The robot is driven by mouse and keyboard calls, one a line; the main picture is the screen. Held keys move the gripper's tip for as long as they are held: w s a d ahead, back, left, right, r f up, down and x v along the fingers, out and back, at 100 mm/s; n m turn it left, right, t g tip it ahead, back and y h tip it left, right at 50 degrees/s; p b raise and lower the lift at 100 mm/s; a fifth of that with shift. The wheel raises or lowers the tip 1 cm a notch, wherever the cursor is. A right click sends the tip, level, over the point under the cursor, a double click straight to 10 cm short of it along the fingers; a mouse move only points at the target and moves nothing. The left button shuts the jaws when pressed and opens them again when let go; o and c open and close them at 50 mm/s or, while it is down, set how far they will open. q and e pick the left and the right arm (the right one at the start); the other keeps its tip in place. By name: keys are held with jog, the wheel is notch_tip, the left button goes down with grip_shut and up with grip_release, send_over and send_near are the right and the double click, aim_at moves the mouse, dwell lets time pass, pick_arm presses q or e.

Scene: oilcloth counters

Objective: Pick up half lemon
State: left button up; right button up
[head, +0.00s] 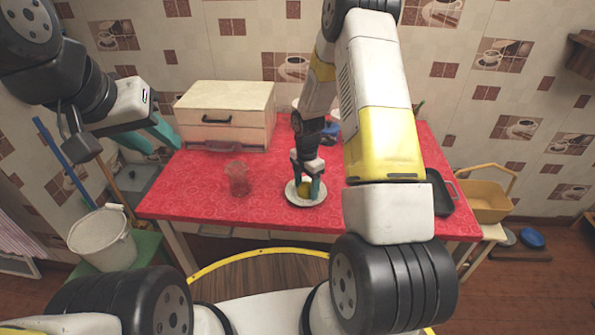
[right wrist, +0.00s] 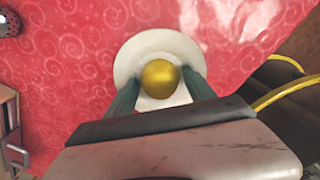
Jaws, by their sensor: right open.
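The half lemon (right wrist: 159,78) is yellow and rests on a white plate (right wrist: 128,62) on the red-covered table. In the head view, the lemon (head: 304,190) is partly hidden by my right gripper, and the plate (head: 292,197) shows around it. My right gripper (head: 306,192) points down over the plate. In the right wrist view, its teal fingers (right wrist: 161,84) stand open, one on each side of the lemon. I cannot tell whether they touch it. My left gripper (head: 152,138) is off the table's left side, its teal fingers apart and empty.
A red glass (head: 237,178) stands left of the plate. A cream drawer box (head: 225,115) is at the back left. A dark tray (head: 440,192) lies at the right, beside a yellow basket (head: 488,205). A white bucket (head: 103,238) stands at the left.

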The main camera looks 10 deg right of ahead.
aim_at(306, 183)
jog(key=c, duration=1.1)
jog(key=shift+c, duration=0.2)
jog(key=shift+r, duration=0.15)
jog(key=shift+r, duration=0.55)
notch_tip(306, 183, up, 2)
jog(key=shift+r, duration=0.15)
jog(key=s+a+r, duration=0.1)
jog(key=s+a, duration=0.3)
jog(key=s, duration=1.1)
jog(key=shift+s+r, duration=0.2)
jog(key=shift+s, duration=0.1)
